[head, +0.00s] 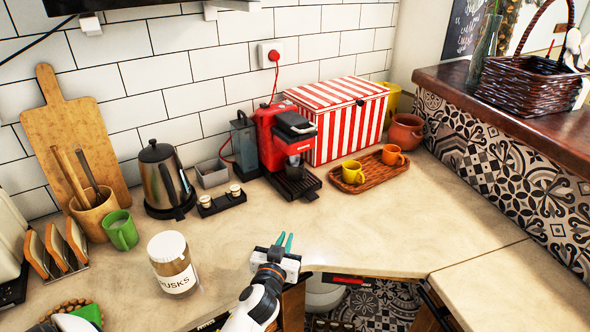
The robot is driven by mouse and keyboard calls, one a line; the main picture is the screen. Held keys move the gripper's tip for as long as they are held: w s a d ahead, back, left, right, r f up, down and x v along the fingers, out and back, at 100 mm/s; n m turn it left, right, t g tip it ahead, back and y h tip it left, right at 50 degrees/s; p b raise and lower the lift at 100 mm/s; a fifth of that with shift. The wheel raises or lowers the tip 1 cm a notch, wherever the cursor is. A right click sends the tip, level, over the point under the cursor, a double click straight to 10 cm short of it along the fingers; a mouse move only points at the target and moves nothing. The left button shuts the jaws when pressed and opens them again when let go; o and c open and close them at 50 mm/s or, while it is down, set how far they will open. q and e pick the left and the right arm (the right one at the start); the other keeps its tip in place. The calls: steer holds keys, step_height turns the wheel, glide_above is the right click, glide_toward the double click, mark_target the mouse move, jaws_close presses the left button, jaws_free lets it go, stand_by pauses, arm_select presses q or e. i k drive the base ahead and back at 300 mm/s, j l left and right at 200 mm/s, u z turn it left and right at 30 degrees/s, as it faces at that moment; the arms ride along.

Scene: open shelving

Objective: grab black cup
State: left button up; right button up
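A small black cup (293,163) sits under the spout of the red coffee machine (273,137), on its drip tray. The machine's head partly overhangs it. My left gripper (285,240) is over the counter's front edge, in front of the machine and well short of the cup. Its two teal fingers point toward the back and stand slightly apart, with nothing between them. My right gripper is not in view.
A wooden tray (378,184) with a yellow and an orange cup lies right of the machine. A black holder (221,201) with two small pods and a kettle (163,175) stand left. A glass jar (172,262) is near the front. The counter between gripper and machine is clear.

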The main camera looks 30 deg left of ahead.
mark_target(294, 170)
steer(key=i+j, duration=0.6)
steer(key=i, duration=0.25)
